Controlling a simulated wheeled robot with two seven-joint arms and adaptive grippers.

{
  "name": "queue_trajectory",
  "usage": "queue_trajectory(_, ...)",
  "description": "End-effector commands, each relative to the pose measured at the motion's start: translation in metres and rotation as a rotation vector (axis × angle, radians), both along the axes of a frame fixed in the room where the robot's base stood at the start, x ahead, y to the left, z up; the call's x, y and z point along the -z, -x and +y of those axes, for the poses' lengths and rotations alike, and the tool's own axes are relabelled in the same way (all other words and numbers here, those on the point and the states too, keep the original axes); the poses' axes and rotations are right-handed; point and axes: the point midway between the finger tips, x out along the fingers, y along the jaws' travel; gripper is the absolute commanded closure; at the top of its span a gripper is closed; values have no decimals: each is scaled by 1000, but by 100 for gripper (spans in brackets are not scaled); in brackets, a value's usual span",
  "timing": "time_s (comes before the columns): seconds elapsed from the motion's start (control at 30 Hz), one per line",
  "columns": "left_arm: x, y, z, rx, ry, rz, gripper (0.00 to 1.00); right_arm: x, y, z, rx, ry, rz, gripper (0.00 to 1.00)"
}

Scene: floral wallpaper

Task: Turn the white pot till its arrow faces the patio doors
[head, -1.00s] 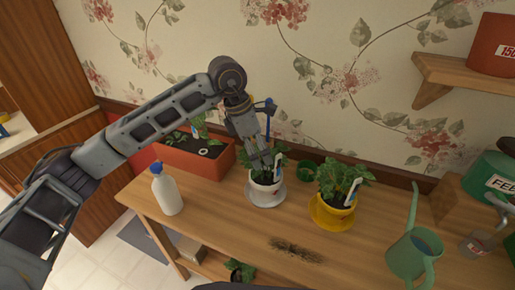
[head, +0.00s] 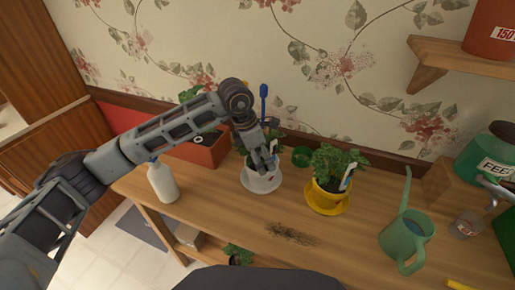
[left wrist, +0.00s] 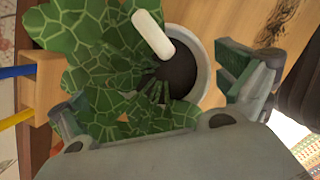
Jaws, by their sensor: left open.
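The white pot (head: 261,182) holds a leafy plant and stands on a white saucer (head: 246,184) on the wooden bench. A small red mark shows on its front near the rim; I cannot make out its direction. My left gripper (head: 264,163) points down over the pot and hides part of it and the plant. In the left wrist view its open fingers (left wrist: 158,100) lie on either side of the plant and the pot (left wrist: 205,82); I cannot tell whether they touch it. A white label (left wrist: 153,35) stands in the soil. My right gripper and the patio doors are out of view.
A yellow pot (head: 328,190) stands close to the right, a white bottle (head: 162,182) to the left. An orange planter (head: 205,152) is behind left. A green watering can (head: 405,240) is at front right. Spilled soil (head: 291,235) lies in front.

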Motion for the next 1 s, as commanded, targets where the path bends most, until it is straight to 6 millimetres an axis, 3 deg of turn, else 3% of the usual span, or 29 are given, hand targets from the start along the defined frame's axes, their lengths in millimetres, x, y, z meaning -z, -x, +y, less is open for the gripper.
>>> queue_trajectory(0.4, 40, -4, -12, -1, 0, 1, 0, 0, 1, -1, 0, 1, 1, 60)
queue_trajectory(0.83, 46, -5, -13, -1, 0, 0, 0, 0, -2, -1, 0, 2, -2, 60)
queue_trajectory(1.0, 45, -5, -13, -1, 0, 0, 19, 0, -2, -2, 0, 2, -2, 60)
